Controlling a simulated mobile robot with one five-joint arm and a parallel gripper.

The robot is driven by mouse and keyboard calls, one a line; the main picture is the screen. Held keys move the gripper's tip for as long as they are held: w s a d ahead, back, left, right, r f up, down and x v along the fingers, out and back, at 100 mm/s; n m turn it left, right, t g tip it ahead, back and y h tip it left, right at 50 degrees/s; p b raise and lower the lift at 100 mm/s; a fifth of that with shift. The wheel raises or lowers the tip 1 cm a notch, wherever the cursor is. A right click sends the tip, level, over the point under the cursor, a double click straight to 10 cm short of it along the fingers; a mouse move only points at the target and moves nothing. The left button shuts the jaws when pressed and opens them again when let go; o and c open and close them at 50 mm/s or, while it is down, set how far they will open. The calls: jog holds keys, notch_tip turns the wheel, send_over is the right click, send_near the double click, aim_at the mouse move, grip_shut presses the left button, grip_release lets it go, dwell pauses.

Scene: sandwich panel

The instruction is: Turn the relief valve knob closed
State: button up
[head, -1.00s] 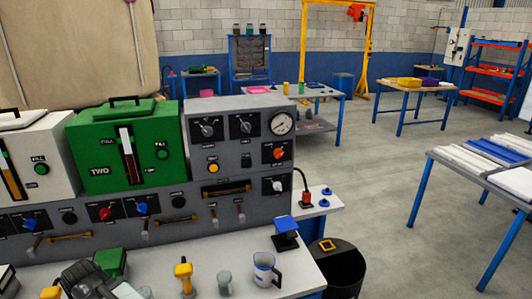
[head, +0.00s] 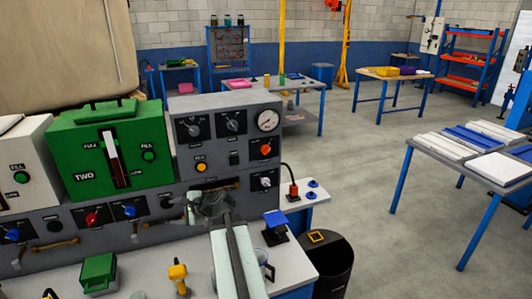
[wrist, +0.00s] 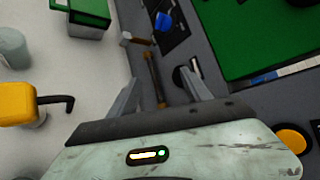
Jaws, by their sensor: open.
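The grey panel (head: 219,145) carries several knobs, and their labels are too small to tell which is the relief valve. Two grey knobs (head: 193,130) are at its upper part, an orange-red knob (head: 265,149) is under the round gauge (head: 267,119), and a pale knob (head: 265,181) is lower right. A red knob (head: 91,219) and a blue knob (head: 129,210) are in the lower row. My gripper (head: 207,203) is before the panel's lower part. In the wrist view my gripper (wrist: 160,80) is open and empty, facing a brass handle (wrist: 154,82).
A green tank (head: 75,155) stands above the lower row. On the bench are a green box (head: 98,270) and a yellow tool (head: 178,275), also in the wrist view (wrist: 20,103). A blue-topped stand (head: 276,222) is right of my arm.

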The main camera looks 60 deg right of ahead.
jog(key=s+d+r+m+t+h, duration=0.1)
jog(key=s+d+r+m+h, duration=0.2)
jog(key=d, duration=0.4)
jog(key=s+d+r+m+t+h, duration=0.1)
jog(key=s+d+r+m, duration=0.1)
jog(key=s+d+m, duration=0.3)
jog(key=s+d+r+m+t+h, duration=0.1)
jog(key=s+d+r+m+h, duration=0.15)
jog(key=d, duration=0.55)
jog(key=m+g+h, duration=0.1)
jog(key=m+h, duration=0.5)
jog(key=m, duration=0.4)
send_near(268, 152)
jog(key=x, duration=1)
jog(key=shift+w+p, duration=0.1)
jog(key=shift+p, duration=0.2)
jog(key=shift+a, duration=0.1)
jog(key=shift+c, duration=0.4)
